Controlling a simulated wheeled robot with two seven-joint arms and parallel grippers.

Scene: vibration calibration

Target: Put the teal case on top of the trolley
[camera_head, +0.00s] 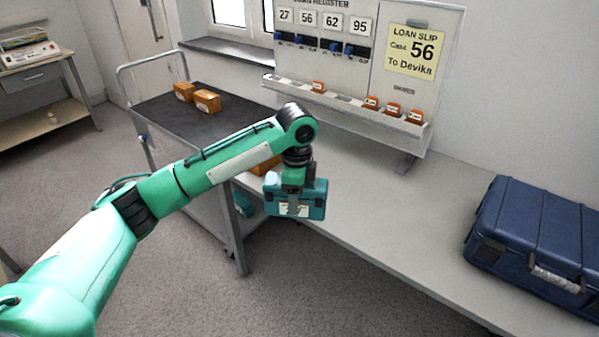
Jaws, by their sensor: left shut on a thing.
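The teal case (315,210) hangs from my left gripper (293,192), which is shut on it near the middle of the picture. The case is roughly upright, with a pale label on its front. It shows in front of the bench's near edge; I cannot tell its exact height. The trolley (165,122) stands to the left and behind, with a dark flat top and a pale tubular handle at its left end. My left arm covers part of the trolley. My right gripper is not in view.
Two orange boxes (207,101) sit on the trolley's back part; another orange box (262,168) is partly hidden behind my arm. A teal thing (243,203) shows low on the trolley. A blue case (535,240) lies on the bench (400,215). A register board (370,60) stands behind.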

